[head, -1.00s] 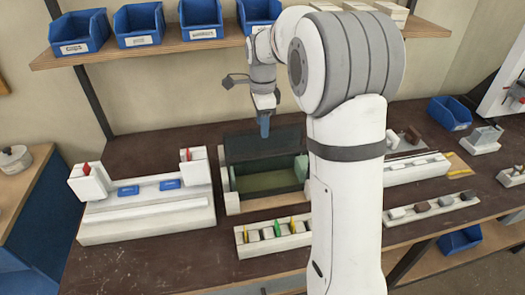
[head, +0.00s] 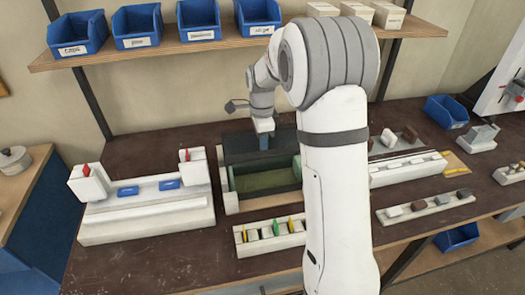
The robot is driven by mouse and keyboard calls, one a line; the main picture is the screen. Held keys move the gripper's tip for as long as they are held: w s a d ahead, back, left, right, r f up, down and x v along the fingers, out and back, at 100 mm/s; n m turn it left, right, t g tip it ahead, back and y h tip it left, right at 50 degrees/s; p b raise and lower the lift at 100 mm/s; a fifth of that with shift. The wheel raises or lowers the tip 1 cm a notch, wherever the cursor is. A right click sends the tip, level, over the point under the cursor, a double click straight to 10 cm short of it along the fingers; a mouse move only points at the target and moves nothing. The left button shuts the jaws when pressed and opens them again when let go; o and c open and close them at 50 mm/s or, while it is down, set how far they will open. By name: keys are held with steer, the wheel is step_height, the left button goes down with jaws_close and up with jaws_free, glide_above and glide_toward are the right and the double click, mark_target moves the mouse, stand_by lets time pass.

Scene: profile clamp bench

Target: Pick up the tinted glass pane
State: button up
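A dark, see-through-looking pane (head: 236,150) stands upright along the back of an open wooden box (head: 230,209) in the middle of the bench; it appears to be the tinted glass pane. The box has a green floor and pale green side pieces. My gripper (head: 264,145) points down at the pane's upper middle, its blue-grey fingers overlapping the pane in the head view. The fingers are small and seen from behind my arm, so I cannot tell whether they touch the pane or how far apart they are. My arm hides the box's right end.
A white clamp fixture (head: 145,215) with red-tipped posts and blue pads stands left of the box. A slotted white rack (head: 270,237) lies in front. More racks and a small block (head: 478,138) are at right. A shelf with blue bins (head: 138,24) hangs above.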

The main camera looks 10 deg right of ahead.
jaws_close()
